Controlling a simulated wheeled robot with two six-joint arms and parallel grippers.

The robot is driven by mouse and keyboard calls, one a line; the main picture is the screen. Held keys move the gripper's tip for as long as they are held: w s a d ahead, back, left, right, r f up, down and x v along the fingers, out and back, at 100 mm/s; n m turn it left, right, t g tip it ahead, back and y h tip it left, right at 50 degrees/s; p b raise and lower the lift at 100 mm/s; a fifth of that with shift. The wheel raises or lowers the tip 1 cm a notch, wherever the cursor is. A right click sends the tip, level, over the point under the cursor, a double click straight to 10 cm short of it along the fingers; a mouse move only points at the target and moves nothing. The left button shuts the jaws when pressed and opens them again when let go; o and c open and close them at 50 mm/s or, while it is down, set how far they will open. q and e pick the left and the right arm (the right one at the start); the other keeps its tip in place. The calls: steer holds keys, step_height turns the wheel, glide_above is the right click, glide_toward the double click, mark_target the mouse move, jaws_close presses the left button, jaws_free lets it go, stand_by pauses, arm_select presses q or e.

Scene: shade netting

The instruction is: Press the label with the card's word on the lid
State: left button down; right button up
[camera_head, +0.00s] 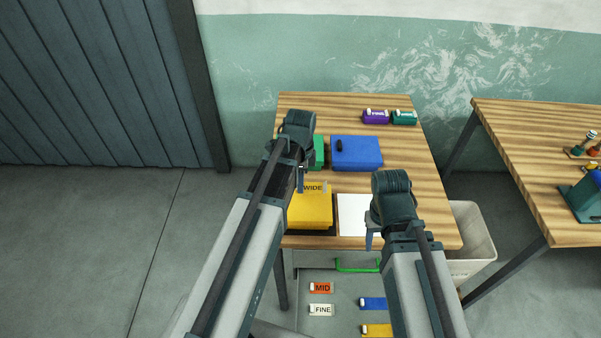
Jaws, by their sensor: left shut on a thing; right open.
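A yellow box (310,211) with a flat lid stands on the wooden table. The word WIDE shows at its back edge, on what looks like a yellow label (314,188). My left gripper (301,183) is at the label's left end and appears shut on it; I cannot tell whether the label touches the lid. My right gripper (370,237) is open and empty above the right edge of a white sheet (353,214). No word is readable on the sheet. Orange MID (321,288) and white FINE (321,310) labels lie in the open drawer below.
A blue box (358,153) with a black piece on top and a partly hidden green box (320,152) stand behind. A bin (470,243) stands right.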

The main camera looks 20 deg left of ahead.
mark_target(301, 202)
arm_select(q)
steer(key=shift+s, duration=0.15)
steer(key=shift+f, duration=0.15)
step_height(301, 202, down, 6)
steer(key=b, duration=0.6)
steer(key=shift+f+b, duration=0.4)
steer(key=shift+b, duration=0.15)
stand_by(0.8)
steer(key=shift+c, duration=2.4)
jaws_free()
steer(key=shift+r, duration=0.15)
